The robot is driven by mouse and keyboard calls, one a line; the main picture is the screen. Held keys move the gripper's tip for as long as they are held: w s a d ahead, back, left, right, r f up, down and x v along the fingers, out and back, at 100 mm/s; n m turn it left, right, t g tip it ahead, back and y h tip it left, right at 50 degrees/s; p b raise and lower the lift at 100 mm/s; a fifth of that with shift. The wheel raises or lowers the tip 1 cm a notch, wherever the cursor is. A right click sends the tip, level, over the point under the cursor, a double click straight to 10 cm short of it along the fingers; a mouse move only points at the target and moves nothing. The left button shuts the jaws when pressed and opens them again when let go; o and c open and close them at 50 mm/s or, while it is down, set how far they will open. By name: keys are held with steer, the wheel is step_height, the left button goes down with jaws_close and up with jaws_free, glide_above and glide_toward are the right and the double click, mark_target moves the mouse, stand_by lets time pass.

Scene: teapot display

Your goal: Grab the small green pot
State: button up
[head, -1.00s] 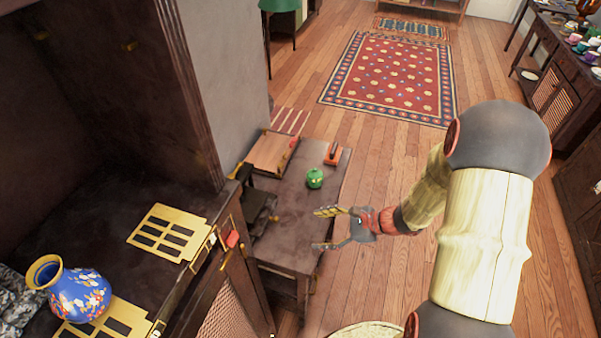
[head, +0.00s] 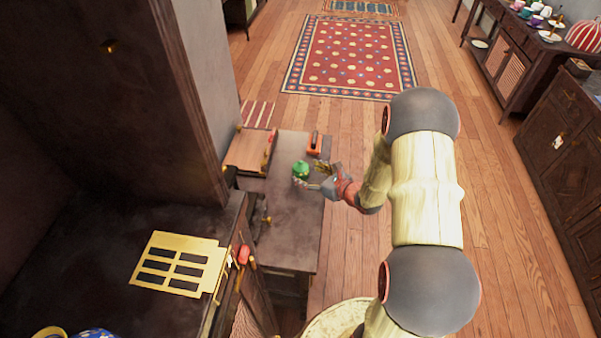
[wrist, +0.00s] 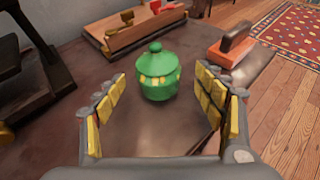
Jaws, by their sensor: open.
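The small green pot (head: 301,169) stands upright on the small dark table (head: 290,225) in the head view. In the wrist view the lidded green pot (wrist: 158,74) is centred just ahead of my gripper (wrist: 165,108), between the lines of its two yellow-padded fingers. My gripper is open, with nothing in it. In the head view my gripper (head: 314,174) is at the right side of the pot; whether it touches cannot be told there.
A dark cabinet with a yellow grille (head: 178,264) is at the near left. Open floor lies right of the table.

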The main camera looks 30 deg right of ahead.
mark_target(301, 171)
steer(key=b+x, duration=0.1)
steer(key=x, duration=0.3)
steer(key=shift+s+a+f+b, duration=0.1)
steer(key=shift+s+f+b, duration=0.1)
steer(key=shift+b, duration=0.15)
steer(key=shift+w, duration=0.35)
steer(key=shift+c, duration=0.9)
steer(key=c, duration=1.1)
steer(key=shift+c, duration=0.7)
